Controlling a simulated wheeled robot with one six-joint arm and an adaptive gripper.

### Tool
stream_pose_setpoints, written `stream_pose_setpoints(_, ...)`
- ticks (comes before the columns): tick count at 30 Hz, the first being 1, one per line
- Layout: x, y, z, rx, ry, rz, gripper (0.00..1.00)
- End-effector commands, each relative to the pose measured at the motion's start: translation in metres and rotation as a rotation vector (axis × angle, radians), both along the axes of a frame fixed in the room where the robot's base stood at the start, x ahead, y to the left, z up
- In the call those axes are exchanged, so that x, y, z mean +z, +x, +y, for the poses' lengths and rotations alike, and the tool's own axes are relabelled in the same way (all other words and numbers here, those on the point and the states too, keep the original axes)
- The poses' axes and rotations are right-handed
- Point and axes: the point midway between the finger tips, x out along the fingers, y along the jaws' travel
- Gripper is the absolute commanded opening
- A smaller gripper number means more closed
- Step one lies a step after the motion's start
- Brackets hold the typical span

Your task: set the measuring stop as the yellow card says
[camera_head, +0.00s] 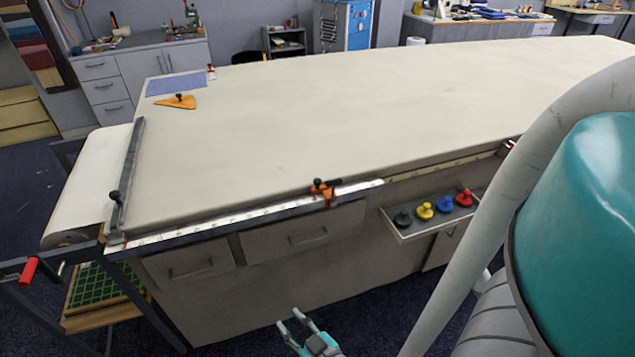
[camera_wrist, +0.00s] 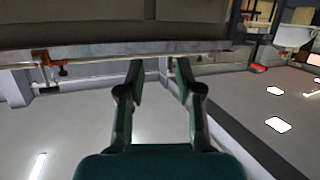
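The measuring stop (camera_head: 322,191) is orange with black knobs. It sits on the pale ruled rail (camera_head: 240,216) along the table's front edge, left of the rail's right end. The wrist view shows an orange piece with dark knobs, seemingly the stop (camera_wrist: 42,68), at the left. My gripper (camera_head: 290,318) is below and in front of the table edge, lower than the stop and apart from it. Its fingers are apart and empty, also in the wrist view (camera_wrist: 159,68). I cannot make out a yellow card or the rail's marks.
An open tray (camera_head: 425,230) with black, yellow, blue and red knobbed pieces hangs right of the stop. A dark bar (camera_head: 128,180) crosses the table's left end. An orange triangle (camera_head: 178,102) and blue sheet (camera_head: 177,84) lie far left. The cloth table (camera_head: 300,120) is otherwise mostly bare.

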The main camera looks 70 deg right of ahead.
Motion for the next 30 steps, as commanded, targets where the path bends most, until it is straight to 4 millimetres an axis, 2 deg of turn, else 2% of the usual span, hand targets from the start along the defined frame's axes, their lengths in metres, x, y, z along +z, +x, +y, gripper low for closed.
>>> stream_pose_setpoints(1, 0.002, 0.014, -0.02, -0.051, -0.011, -0.013, 0.35)
stream_pose_setpoints(3, 0.004, 0.028, -0.045, -0.12, -0.023, -0.023, 0.35)
stream_pose_setpoints(9, 0.025, 0.06, -0.127, -0.336, -0.062, -0.074, 0.35)
stream_pose_setpoints(15, 0.06, 0.073, -0.21, -0.559, -0.104, -0.152, 0.35)
stream_pose_setpoints(18, 0.078, 0.073, -0.241, -0.648, -0.123, -0.189, 0.35)
stream_pose_setpoints(22, 0.093, 0.071, -0.266, -0.72, -0.138, -0.221, 0.35)
stream_pose_setpoints(30, 0.099, 0.074, -0.287, -0.75, -0.145, -0.237, 0.35)
